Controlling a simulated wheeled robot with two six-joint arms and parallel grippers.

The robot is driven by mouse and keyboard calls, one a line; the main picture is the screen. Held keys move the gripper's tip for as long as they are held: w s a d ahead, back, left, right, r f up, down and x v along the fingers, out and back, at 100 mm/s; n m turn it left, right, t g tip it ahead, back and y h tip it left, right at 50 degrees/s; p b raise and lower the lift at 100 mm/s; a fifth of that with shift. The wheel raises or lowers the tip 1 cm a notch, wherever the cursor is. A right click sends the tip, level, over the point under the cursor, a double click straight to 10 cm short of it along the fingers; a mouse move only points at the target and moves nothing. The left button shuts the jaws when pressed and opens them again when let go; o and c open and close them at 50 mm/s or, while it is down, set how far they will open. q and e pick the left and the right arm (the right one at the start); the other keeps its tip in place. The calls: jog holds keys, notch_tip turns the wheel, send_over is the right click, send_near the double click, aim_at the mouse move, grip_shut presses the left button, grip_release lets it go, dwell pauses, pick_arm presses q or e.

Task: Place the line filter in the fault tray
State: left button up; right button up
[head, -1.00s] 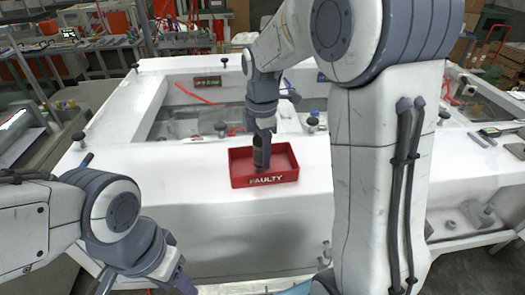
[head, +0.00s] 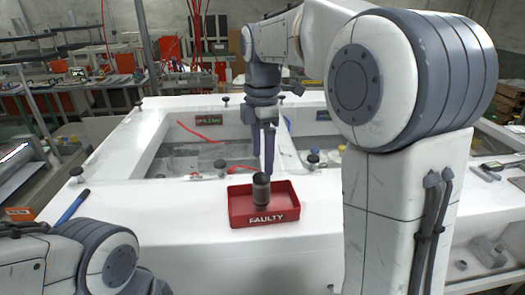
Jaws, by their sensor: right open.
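The line filter (head: 261,188), a dark grey cylinder, stands upright inside the red fault tray (head: 266,219) marked FAULTY. The tray sits on the white surface in the middle of the head view. My right gripper (head: 263,170) is open, with its fingers pointing down just above and behind the filter. Its fingertips end near the filter's top; I cannot tell if they touch it. My left arm shows at the lower left, but its gripper is out of the picture.
The white frame (head: 160,200) has recessed openings behind the tray, with dark knobs along its edges. A blue pen-like object (head: 71,207) lies at the left edge. A dark flat device (head: 492,166) lies at the right. The white surface around the tray is clear.

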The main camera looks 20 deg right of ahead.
jog(key=shift+r, duration=0.85)
jog(key=s+a+f+m, duration=0.4)
jog(key=s+a+f, duration=0.3)
jog(key=a, duration=0.4)
jog(key=s+a+f+m, duration=0.2)
jog(key=s+f+m, duration=0.1)
jog(key=s, duration=0.5)
jog(key=s+a+f+m+y, duration=0.1)
jog(key=s+a+f+m, duration=0.1)
jog(key=s+f, duration=0.3)
jog(key=s+m, duration=0.1)
jog(key=s, duration=0.2)
jog(key=shift+s+f+m, duration=0.2)
jog(key=shift+f+m, duration=0.1)
jog(key=shift+f, duration=0.1)
